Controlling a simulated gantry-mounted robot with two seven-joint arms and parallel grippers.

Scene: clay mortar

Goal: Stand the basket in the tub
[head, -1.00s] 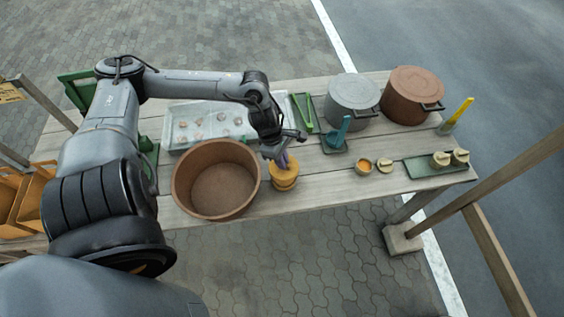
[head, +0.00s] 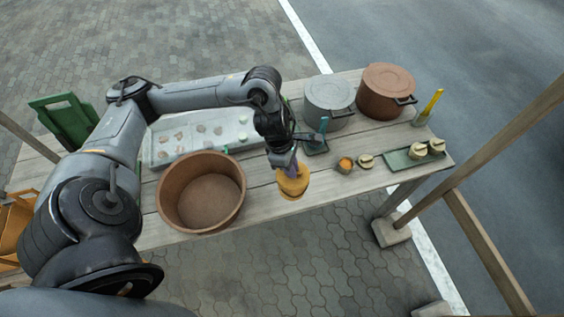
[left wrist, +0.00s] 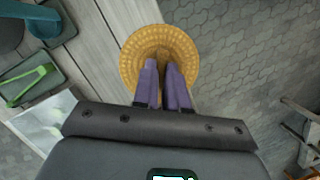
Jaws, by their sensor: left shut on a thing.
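The basket (head: 293,187) is a round, yellow-orange woven piece. In the head view it is right of the tub, over the table's front edge. My left gripper (head: 290,168) is shut on it from above, with purple fingers. In the left wrist view, the fingers (left wrist: 164,68) close on the basket (left wrist: 135,62), with its woven rim spread around them. The tub (head: 200,222) is a wide, open brown vessel on the table, and its visible floor is empty. The basket is outside the tub, apart from it. My right gripper is not in view.
A pale tray (head: 160,157) with small pieces lies behind the tub. A grey pot (head: 328,98) and a brown pot (head: 385,92) stand at the back right. A teal tool (head: 321,133), small cups and a green tray (head: 402,162) lie on the right. Wooden posts flank the table.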

